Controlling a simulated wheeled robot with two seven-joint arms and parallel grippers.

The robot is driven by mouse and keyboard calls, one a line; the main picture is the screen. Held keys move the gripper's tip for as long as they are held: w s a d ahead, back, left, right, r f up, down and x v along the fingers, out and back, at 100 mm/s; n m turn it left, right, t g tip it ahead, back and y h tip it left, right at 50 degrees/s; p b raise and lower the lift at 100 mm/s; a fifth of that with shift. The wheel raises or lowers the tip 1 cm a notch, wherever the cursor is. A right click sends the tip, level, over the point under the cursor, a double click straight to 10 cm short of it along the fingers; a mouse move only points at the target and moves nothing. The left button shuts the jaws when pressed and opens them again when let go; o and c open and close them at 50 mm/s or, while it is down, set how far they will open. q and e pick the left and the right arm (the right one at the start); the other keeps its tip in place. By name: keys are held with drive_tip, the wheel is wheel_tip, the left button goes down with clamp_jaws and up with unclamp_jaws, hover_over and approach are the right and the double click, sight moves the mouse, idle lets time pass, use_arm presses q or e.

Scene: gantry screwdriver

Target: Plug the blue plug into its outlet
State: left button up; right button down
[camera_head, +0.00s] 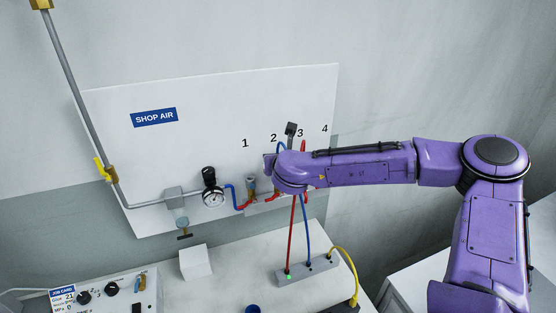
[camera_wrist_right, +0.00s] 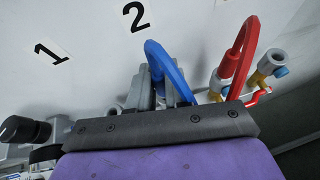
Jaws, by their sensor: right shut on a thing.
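A blue hose (camera_head: 307,225) rises from the grey block on the bench to the panel, and its top bend shows above my right arm. In the wrist view the blue hose (camera_wrist_right: 172,72) arches down beside the grey fingers of my right gripper (camera_wrist_right: 150,88), below the number 2. My right gripper is shut on the blue plug, whose body is mostly hidden by the fingers and gripper housing. The outlet rail (camera_head: 262,208) is partly covered by my right arm. I cannot tell whether the plug is seated in an outlet. My left gripper is not in view.
A red hose (camera_wrist_right: 238,58) arches to a red fitting right of the blue one, beside a brass and grey outlet (camera_wrist_right: 268,64). A pressure gauge (camera_head: 213,194) and a brass fitting (camera_head: 251,186) stand left of my arm. A grey hose block (camera_head: 306,270) lies on the bench.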

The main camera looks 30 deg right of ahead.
drive_tip(key=shift+f+b, duration=0.35)
drive_tip(key=shift+f, duration=0.1)
drive_tip(key=c, duration=1)
unclamp_jaws()
drive_tip(key=shift+r, duration=0.1)
drive_tip(key=shift+s+a+r, duration=0.1)
drive_tip(key=shift+s+a, duration=0.05)
drive_tip(key=shift+s, duration=0.15)
drive_tip(key=b+v, duration=0.3)
drive_tip(key=v, duration=0.7)
